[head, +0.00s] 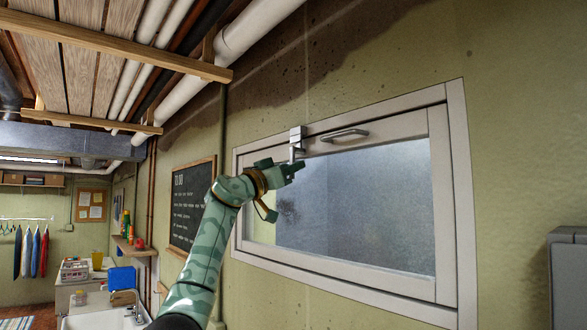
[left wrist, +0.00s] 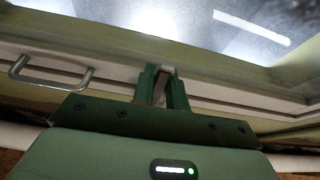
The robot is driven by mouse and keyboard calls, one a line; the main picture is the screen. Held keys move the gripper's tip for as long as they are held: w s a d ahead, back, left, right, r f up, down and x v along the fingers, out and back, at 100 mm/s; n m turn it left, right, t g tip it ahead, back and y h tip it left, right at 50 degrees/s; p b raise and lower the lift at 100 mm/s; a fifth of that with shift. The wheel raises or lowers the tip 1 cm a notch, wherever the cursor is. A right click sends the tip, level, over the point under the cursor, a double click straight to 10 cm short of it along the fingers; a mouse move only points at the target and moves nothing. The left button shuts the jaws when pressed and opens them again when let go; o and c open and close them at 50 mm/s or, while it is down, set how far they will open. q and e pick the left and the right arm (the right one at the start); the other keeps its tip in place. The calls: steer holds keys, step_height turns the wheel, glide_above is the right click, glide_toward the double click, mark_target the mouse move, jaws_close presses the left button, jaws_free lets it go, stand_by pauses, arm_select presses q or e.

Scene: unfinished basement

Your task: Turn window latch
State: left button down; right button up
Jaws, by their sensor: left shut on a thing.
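The window (head: 350,205) is a framed pane with frosted, bluish glass, set in the wall. Its latch (head: 297,140) is a small silver fitting on the top of the frame, with a lever hanging down. My left gripper (head: 293,168) is at the lower end of this lever. In the left wrist view, the left gripper's two green fingers (left wrist: 161,90) are closed around the grey latch lever, which shows between them. The fingers hide part of the lever. My right gripper is not in view.
A metal pull handle (head: 344,135) sits on the window frame to the right of the latch. White pipes (head: 255,30) run above the window. A grey cabinet (head: 568,275) stands at the right edge. A chalkboard (head: 192,203) hangs left of the window.

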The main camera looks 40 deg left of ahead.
arm_select(q)
steer(key=c, duration=1.4)
jaws_free()
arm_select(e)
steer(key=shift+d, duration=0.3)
